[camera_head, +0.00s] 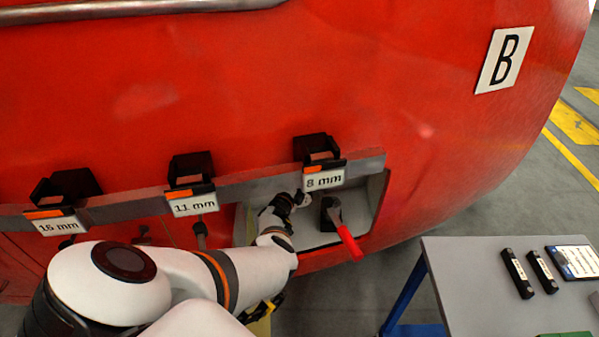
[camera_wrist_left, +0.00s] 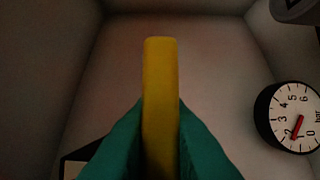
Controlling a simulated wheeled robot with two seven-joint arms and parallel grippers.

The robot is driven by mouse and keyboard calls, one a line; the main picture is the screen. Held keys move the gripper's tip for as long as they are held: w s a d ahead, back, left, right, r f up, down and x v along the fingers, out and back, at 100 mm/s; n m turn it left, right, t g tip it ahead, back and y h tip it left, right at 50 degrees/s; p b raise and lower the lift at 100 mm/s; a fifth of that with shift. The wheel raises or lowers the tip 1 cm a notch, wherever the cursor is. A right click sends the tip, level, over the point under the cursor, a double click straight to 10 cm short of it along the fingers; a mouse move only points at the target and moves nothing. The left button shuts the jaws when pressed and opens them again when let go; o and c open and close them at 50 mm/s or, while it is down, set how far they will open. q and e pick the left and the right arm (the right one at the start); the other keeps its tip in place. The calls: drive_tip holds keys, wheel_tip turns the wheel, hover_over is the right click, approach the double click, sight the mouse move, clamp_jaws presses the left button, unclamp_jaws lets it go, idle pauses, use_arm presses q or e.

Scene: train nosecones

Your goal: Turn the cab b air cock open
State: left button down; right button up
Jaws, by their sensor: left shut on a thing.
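A yellow bar-like handle (camera_wrist_left: 160,70) stands upright in the middle of the left wrist view; I take it to be the air cock's handle. My left gripper (camera_wrist_left: 160,112) has its green fingers shut on it, one on each side. In the head view my left arm reaches into an open recess (camera_head: 377,190) low in the red nosecone, below the 8 mm label; its fingers and the yellow handle cannot be made out there. A round gauge (camera_wrist_left: 289,117) with a red needle near the low end sits right of the handle. My right gripper is out of view.
A red lever (camera_head: 348,243) on a dark mount sticks out of the recess, right of my arm. Black holders labelled 8 mm (camera_head: 317,148), 11 mm (camera_head: 191,167) and 16 mm (camera_head: 66,185) line the ledge above. A grey table (camera_head: 470,275) stands at lower right.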

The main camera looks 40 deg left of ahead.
use_arm(q)
drive_tip(key=shift+w+r, duration=0.15)
drive_tip(key=shift+r, duration=0.15)
drive_tip(key=c, duration=1.5)
unclamp_jaws()
drive_tip(key=shift+o, duration=0.5)
drive_tip(key=shift+w+f, duration=0.1)
drive_tip(key=shift+f, duration=0.15)
